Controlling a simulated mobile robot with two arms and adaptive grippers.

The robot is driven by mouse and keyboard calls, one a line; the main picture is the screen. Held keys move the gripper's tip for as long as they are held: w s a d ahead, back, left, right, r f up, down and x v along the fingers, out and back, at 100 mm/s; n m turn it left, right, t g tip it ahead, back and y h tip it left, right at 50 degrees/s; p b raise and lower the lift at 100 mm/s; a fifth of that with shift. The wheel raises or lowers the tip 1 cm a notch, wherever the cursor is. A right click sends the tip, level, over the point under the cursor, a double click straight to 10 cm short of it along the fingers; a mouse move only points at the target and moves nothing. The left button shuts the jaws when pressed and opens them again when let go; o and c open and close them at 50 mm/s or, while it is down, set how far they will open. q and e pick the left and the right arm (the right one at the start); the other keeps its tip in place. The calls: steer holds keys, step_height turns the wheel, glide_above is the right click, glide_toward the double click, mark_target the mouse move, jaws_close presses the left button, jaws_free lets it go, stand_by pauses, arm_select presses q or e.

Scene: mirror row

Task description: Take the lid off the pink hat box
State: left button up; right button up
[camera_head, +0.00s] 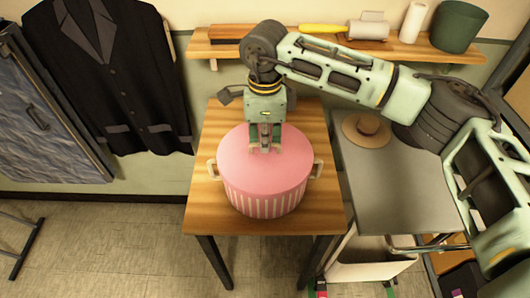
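The pink hat box (262,200) stands upright on a wooden table, with a striped side and pale handles at its left and right. Its plain pink lid (240,160) sits on top. My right gripper (265,149) points down over the far middle part of the lid, with its fingertips at or just above the lid's top. The gripper hides that part of the lid, so I cannot tell whether a knob is between the fingers or whether they are closed on anything. My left gripper is not in view.
The wooden table (215,125) has bare wood around the box. A grey table (385,195) to the right holds a brown hat (366,129). A wall shelf (225,48) with several items runs behind my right arm. A dark suit jacket (110,70) hangs at left.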

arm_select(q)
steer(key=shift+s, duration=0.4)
arm_select(e)
jaws_close()
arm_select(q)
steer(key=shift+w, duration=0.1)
arm_select(e)
steer(key=shift+r, duration=0.1)
